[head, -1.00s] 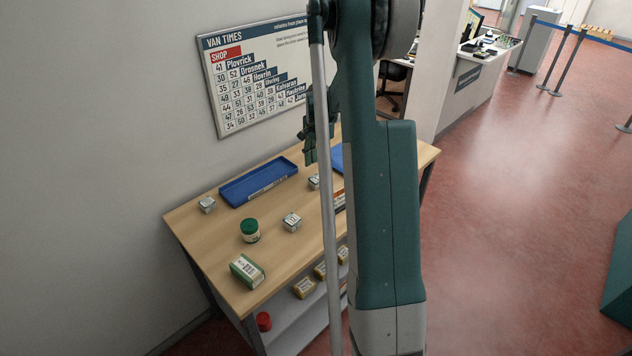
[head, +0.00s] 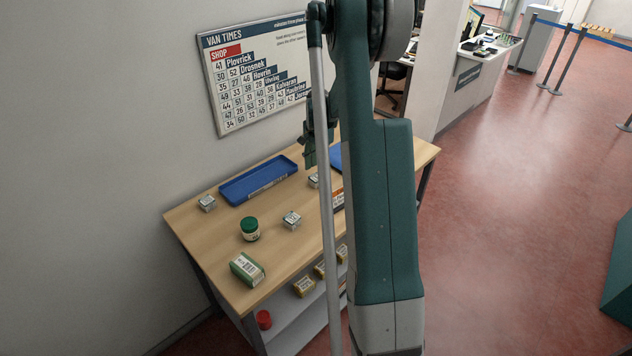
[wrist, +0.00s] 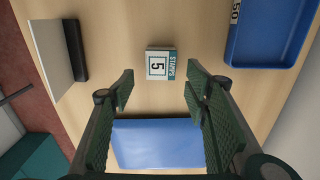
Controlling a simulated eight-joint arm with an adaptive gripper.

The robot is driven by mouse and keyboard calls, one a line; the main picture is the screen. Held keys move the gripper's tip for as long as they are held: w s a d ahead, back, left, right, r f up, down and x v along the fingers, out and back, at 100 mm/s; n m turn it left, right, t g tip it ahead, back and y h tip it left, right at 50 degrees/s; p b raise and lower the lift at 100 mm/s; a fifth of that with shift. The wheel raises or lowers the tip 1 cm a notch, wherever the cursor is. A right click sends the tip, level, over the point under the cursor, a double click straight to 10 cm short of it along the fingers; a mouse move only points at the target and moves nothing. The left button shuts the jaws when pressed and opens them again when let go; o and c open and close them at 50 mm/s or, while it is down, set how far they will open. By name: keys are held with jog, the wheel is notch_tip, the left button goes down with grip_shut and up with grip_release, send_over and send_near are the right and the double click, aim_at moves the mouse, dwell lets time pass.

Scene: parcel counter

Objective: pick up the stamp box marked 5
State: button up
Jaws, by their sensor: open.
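The stamp box marked 5 (wrist: 158,65) is a small white box with a black 5 and a teal edge reading "STAMPS". It lies on the wooden table, its marked face toward the wrist camera. My gripper (wrist: 158,88) is open and empty. In the wrist view the box appears just beyond the fingertips, roughly centred between them, with no finger touching it. In the head view my gripper (head: 309,152) hangs above the table's far part, partly behind my arm. A small white box (head: 313,181) shows below it, partly hidden; its mark is unreadable there.
A blue tray (wrist: 237,62) lies right of the box in the wrist view, a flat blue item (wrist: 160,145) below it, and a grey-and-black item (wrist: 50,50) at left. Other small white boxes (head: 292,221) (head: 207,204), a green-lidded jar (head: 249,229) and a green carton (head: 247,269) stand nearer.

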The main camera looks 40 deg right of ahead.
aim_at(318, 175)
jog(key=shift+f, duration=2.6)
jog(key=c, duration=1)
